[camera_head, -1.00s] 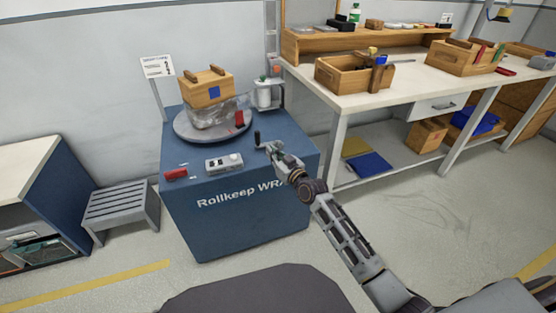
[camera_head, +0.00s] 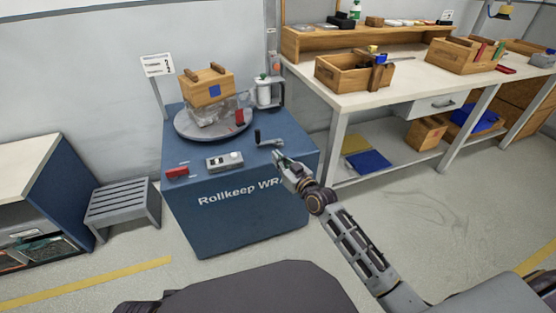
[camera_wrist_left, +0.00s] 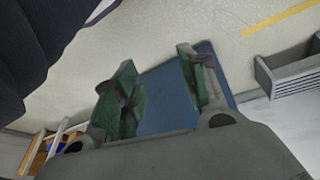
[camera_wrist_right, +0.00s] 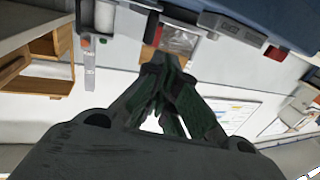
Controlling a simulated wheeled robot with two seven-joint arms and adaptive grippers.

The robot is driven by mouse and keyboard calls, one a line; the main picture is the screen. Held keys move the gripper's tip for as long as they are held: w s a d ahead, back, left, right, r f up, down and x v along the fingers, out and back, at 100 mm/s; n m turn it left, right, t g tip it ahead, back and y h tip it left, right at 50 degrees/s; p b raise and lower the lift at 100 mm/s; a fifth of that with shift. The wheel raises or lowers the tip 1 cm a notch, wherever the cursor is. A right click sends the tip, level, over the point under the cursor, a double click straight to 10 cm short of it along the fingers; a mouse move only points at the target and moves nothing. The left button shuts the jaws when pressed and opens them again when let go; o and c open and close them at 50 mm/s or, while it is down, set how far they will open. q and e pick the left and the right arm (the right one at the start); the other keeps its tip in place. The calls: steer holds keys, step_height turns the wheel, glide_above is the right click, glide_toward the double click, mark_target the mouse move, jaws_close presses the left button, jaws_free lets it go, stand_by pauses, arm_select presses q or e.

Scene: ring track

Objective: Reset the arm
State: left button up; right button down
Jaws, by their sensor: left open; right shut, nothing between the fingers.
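My right gripper (camera_head: 279,157) is shut and empty beside the front right corner of the blue wrapping machine (camera_head: 235,224). A small dark crank handle (camera_head: 268,142) stands on the machine's top, just beyond the fingertips and apart from them. In the right wrist view the green-padded fingers (camera_wrist_right: 168,75) meet with nothing between them. My left gripper (camera_wrist_left: 155,75) shows only in the left wrist view. It is open and empty, with floor and a blue surface beyond it.
On the machine, a wooden box (camera_head: 207,88) sits on a round turntable (camera_head: 186,129) with clear film around its lower part. A control box (camera_head: 225,161) and a red item (camera_head: 177,173) lie in front. A workbench (camera_head: 405,86) stands right, a grey step stool (camera_head: 122,205) left.

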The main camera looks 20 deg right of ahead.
arm_select(q)
steer(key=shift+f, duration=0.2)
